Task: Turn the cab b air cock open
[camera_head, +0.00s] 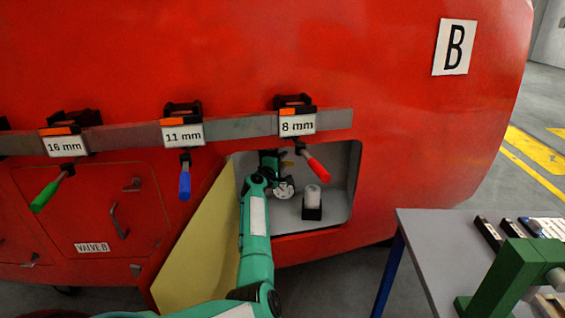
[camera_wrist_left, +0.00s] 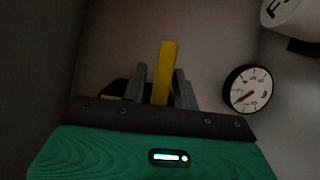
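The air cock's yellow handle (camera_wrist_left: 168,65) stands nearly upright in the left wrist view. My left gripper (camera_wrist_left: 160,85) has its two grey fingers on either side of the handle's lower part. A narrow gap shows between the left finger and the handle; the right finger is close against it or overlaps it in view. In the head view my left gripper (camera_head: 272,160) reaches into the open recess (camera_head: 340,180) of the red cab, and the cock is mostly hidden there. My right gripper is not in view.
A round pressure gauge (camera_head: 284,189) and a white cylinder in a black holder (camera_head: 312,203) sit in the recess, close to my left arm. A yellow open flap (camera_head: 195,245) is beside it. Tools hang on a rail (camera_head: 235,128) above. A grey table (camera_head: 425,240) stands at right.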

